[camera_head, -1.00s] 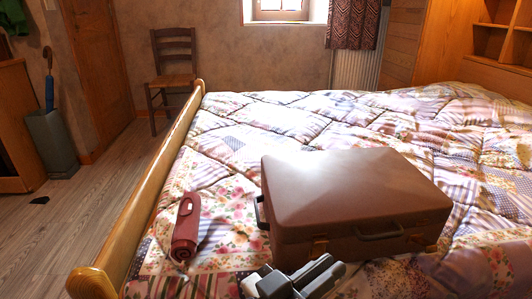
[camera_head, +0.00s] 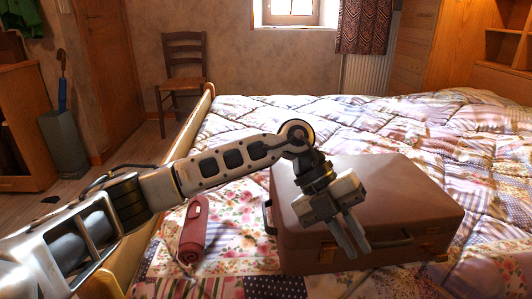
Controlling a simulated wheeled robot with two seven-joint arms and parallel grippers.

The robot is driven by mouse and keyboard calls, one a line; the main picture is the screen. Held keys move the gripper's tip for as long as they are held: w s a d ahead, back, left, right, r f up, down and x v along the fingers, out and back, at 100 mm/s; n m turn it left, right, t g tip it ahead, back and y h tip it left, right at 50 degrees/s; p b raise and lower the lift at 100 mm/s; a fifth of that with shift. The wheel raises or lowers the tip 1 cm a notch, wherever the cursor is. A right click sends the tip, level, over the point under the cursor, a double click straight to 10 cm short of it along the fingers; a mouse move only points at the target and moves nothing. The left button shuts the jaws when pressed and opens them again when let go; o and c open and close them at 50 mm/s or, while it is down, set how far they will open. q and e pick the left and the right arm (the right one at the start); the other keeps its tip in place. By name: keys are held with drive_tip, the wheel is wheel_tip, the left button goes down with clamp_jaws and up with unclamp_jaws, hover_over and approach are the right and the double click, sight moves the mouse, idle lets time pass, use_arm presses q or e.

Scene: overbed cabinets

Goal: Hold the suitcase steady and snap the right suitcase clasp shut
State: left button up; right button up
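The brown suitcase (camera_head: 385,180) lies flat on the bed with its lid down. A dark handle and a small brass-coloured right clasp (camera_head: 430,247) show on its front face. Whether the clasp is shut is too small to tell. My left gripper (camera_head: 357,246) reaches in from the left, over the suitcase's front edge. Its two fingers point down in front of the front face, left of the handle, with a narrow gap and nothing between them. I cannot tell whether they touch the suitcase. The gripper partly hides the front face near the left clasp. My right gripper is out of view.
A rolled red item (camera_head: 194,230) lies on the patchwork quilt (camera_head: 260,120) left of the suitcase. The wooden footboard runs along the bed's left side. A chair (camera_head: 183,75) stands behind it. The quilt right of the suitcase is clear.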

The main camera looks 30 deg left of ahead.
use_arm(q)
drive_tip(key=w+a+y, duration=0.1)
drive_tip(key=a, duration=0.2)
drive_tip(key=w+a+r+n+t+y, duration=0.1)
drive_tip(key=w+a+y, duration=0.1)
drive_tip(key=a, duration=0.1)
drive_tip(key=w+a+r+t+y, duration=0.1)
drive_tip(key=w+a, duration=0.1)
drive_tip(key=a, duration=0.1)
drive_tip(key=shift+w+n, duration=0.1)
drive_tip(key=shift+n, duration=0.3)
drive_tip(key=w+a+r+n+t+y, duration=0.1)
drive_tip(key=a+r+n+y, duration=0.15)
drive_tip(key=a, duration=0.25)
drive_tip(key=w+a+r+n+y, duration=0.1)
drive_tip(key=w+a+r+y, duration=0.15)
drive_tip(key=a, duration=0.35)
approach(266, 222)
drive_tip(key=shift+m, duration=0.25)
wheel_tip(266, 222, down, 8)
drive_tip(key=shift+a+r, duration=0.1)
drive_tip(key=shift+a, duration=0.05)
clamp_jaws()
